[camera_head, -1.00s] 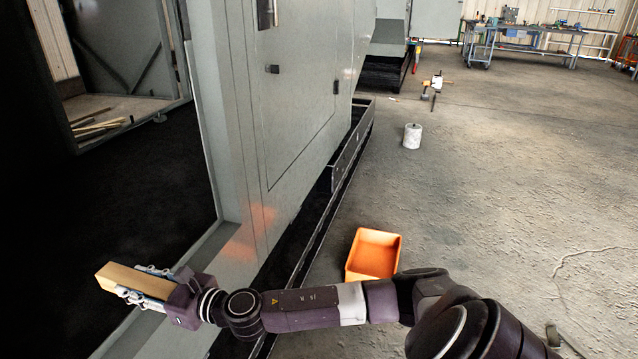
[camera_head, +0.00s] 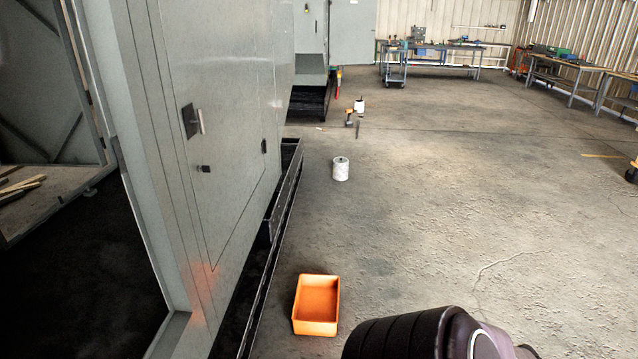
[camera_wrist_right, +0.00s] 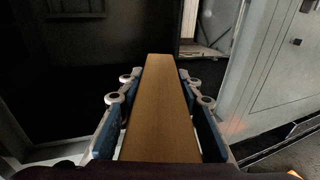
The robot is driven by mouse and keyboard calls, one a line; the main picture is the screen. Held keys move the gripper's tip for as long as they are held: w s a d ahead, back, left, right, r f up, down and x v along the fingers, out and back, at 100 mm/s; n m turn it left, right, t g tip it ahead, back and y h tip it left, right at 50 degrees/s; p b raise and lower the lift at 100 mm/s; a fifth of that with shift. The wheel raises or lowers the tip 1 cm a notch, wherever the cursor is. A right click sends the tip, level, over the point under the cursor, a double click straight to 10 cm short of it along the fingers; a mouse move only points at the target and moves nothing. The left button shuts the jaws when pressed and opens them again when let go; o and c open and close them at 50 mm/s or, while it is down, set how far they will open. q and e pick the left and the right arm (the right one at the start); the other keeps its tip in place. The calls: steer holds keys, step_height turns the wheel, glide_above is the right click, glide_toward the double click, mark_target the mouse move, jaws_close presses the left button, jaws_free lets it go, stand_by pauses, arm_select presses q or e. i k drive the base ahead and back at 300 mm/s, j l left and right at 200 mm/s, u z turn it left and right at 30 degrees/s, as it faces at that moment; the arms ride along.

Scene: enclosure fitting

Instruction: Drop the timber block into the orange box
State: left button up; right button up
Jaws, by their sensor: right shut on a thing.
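The orange box (camera_head: 316,306) stands open and empty on the concrete floor at the lower middle of the head view, right of the grey enclosure. In the right wrist view, the timber block (camera_wrist_right: 160,110) is a long light-brown bar. My right gripper (camera_wrist_right: 160,92) is shut on it, with a blue-padded finger against each side, and the block points away from the wrist. The gripper and block are out of the head view; only part of my arm shows at its bottom edge. My left gripper is in neither view.
The grey enclosure wall (camera_head: 215,130) with a door and a low dark ledge (camera_head: 268,250) runs left of the box. A white cylinder (camera_head: 341,169) stands on the floor beyond it. Workbenches (camera_head: 440,60) line the back.

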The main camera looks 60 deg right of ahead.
mark_target(321, 306)
steer(key=k+l+z, duration=0.15)
steer(key=l, duration=0.2)
steer(key=k+l+z, duration=0.15)
steer(key=l, duration=0.25)
steer(key=k+z, duration=0.1)
steer(key=z, duration=1.4)
